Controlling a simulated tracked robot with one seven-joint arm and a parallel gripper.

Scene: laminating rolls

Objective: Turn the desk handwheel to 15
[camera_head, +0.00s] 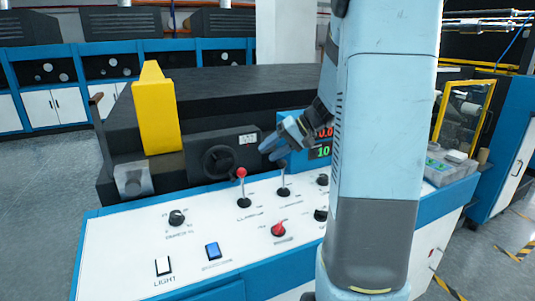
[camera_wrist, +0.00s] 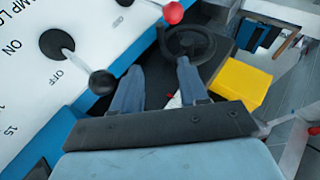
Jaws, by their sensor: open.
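The desk handwheel (camera_head: 219,162) is a black wheel on the dark upright panel behind the white control desk. It also shows beyond my fingers in the wrist view (camera_wrist: 190,44). A small counter plate (camera_head: 247,138) sits at its upper right; its figures are too small to read. My gripper (camera_head: 267,153) is open and empty, to the right of the handwheel and apart from it. In the wrist view its two blue fingers (camera_wrist: 159,68) are spread, pointing toward the wheel. A display (camera_head: 321,142) shows a red 0.0 and a green 10, partly hidden by my arm.
A red-knobbed lever (camera_head: 241,173) stands just in front of the handwheel. A black-knobbed lever (camera_head: 283,168) stands below my gripper and close to my fingers in the wrist view (camera_wrist: 102,82). A yellow block (camera_head: 156,112) rises left of the wheel. Knobs and switches cover the white desk (camera_head: 125,245).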

